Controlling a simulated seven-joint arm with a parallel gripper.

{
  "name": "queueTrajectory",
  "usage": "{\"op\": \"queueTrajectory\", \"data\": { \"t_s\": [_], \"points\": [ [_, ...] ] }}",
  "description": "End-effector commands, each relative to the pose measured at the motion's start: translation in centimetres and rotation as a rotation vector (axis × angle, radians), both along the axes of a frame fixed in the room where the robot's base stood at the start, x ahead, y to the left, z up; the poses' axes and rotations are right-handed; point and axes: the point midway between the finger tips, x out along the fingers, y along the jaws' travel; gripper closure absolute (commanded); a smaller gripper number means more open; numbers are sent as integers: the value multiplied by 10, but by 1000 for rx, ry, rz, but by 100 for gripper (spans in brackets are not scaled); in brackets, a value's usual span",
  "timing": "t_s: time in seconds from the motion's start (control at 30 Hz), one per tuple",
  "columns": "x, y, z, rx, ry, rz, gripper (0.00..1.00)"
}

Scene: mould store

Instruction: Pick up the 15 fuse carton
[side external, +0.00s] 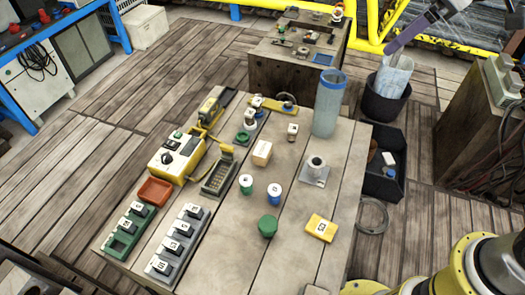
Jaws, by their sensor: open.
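A yellow carton (320,228) with a white label lies on the right front of the wooden table. Its label looks upside down in this view, and I cannot read its number surely. A pale tan carton (261,154) stands near the table's middle; any number on it is too small to read. Black pieces with white number labels sit in a grey rack (152,270) and a green rack (113,247) at the front left. I cannot tell which thing is marked 15. My arm shows at the bottom right; I cannot make out my gripper.
A tall translucent blue cylinder (328,105) stands at the back right, near a metal socket on a plate (314,170). A yellow device (175,158) and red tray (155,192) are left.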

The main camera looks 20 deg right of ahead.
Motion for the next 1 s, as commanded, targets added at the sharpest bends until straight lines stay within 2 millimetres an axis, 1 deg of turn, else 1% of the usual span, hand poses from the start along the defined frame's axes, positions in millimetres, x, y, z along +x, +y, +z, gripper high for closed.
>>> {"op": "queueTrajectory", "data": {
  "t_s": [0.03,0.1,0.17,0.2,0.27,0.3,0.37,0.4,0.47,0.5,0.57,0.6,0.7,0.8,0.9,1.0],
  "points": [
    [23,12,-9,-8,21,34,0],
    [49,28,-20,-17,42,74,0],
    [70,42,-33,-25,61,109,0],
    [84,52,-42,-30,75,130,0],
    [102,68,-60,-38,98,164,0],
    [114,78,-72,-43,114,185,0],
    [129,95,-94,-51,139,215,0],
    [139,106,-110,-55,157,234,0],
    [150,123,-136,-64,187,262,0],
    [155,134,-154,-68,208,278,0],
    [160,148,-180,-75,240,298,0],
    [162,157,-197,-80,261,310,0],
    [160,173,-234,-95,312,335,0],
    [152,181,-261,-108,356,353,0],
    [148,187,-275,-115,376,364,0],
    [147,190,-285,-115,376,368,0]
  ]
}}
